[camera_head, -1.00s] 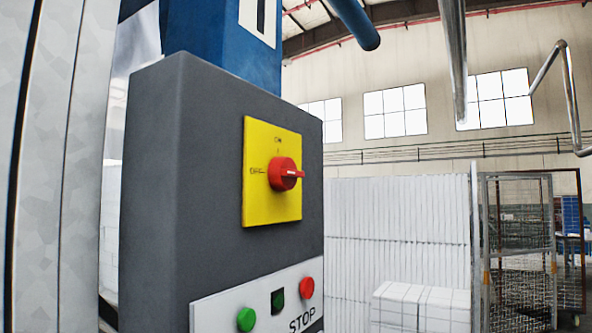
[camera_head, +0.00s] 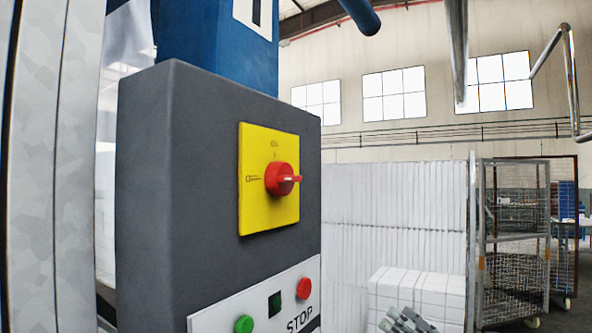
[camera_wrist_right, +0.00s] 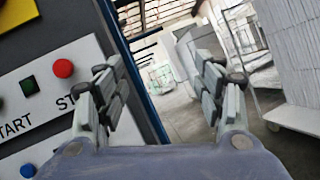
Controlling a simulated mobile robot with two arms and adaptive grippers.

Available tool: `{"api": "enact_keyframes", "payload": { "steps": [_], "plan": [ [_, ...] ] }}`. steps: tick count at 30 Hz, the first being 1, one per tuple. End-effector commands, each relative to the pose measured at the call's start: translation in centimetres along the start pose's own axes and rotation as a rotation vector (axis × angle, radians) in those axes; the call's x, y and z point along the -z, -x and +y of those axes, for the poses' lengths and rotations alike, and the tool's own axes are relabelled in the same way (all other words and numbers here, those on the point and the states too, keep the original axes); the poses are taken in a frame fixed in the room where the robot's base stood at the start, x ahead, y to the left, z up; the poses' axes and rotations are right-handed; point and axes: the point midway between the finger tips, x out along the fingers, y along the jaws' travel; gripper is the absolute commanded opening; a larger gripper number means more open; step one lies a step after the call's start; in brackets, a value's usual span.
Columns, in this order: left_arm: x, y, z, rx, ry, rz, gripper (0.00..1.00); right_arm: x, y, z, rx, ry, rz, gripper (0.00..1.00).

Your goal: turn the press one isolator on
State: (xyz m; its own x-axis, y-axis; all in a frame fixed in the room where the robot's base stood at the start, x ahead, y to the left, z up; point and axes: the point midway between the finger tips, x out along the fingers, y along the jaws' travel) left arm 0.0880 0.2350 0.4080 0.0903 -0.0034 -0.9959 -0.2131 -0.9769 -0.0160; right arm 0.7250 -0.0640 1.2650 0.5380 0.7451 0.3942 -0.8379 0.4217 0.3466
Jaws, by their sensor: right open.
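The press isolator is a red rotary knob (camera_head: 281,179) on a yellow plate (camera_head: 254,205), on the front of a dark grey box (camera_head: 148,190). Its handle lies level, in line with the OFF mark at the plate's left. The ON mark is at the top. My right gripper (camera_head: 407,321) shows at the bottom edge in the head view, below and right of the knob and apart from it. In the right wrist view, the right gripper (camera_wrist_right: 165,85) has its fingers spread with nothing between them. My left gripper is out of view.
Below the isolator is a white panel with a green button (camera_head: 243,324), a red button (camera_head: 304,288) and a dark green square (camera_head: 275,304). White foam blocks (camera_head: 395,205) and a wire cage trolley (camera_head: 515,240) stand behind at right. Space right of the box looks open nearby.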

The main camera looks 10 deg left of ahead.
Motion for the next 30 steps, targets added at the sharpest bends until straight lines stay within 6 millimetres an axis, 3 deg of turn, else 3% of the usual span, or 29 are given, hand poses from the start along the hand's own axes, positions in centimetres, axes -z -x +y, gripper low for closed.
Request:
{"api": "enact_keyframes", "payload": {
  "steps": [1, 3, 6, 9, 12, 18, 23, 30],
  "plan": [
    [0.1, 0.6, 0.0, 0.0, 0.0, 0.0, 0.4, -3.9, -2.2, 4.2, -0.091, 0.192, 0.022, 0.63],
    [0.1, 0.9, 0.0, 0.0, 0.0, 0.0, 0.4, -7.5, -4.0, 9.4, -0.198, 0.451, 0.053, 0.63],
    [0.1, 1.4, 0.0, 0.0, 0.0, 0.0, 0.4, -11.6, -5.6, 16.4, -0.331, 0.829, 0.091, 0.63],
    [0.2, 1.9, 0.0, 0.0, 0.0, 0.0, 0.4, -14.5, -6.1, 22.1, -0.432, 1.188, 0.123, 0.63],
    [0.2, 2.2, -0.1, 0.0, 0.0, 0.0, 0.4, -16.4, -6.2, 26.1, -0.5, 1.484, 0.151, 0.63],
    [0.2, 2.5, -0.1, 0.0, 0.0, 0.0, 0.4, -18.3, -5.8, 29.8, -0.553, 1.809, 0.186, 0.63],
    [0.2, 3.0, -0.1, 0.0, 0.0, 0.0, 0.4, -18.2, -6.5, 30.4, -0.561, 1.853, 0.193, 0.63],
    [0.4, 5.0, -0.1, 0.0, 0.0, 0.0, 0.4, -16.6, -10.2, 31.2, -0.562, 1.846, 0.188, 0.63]
  ]
}}
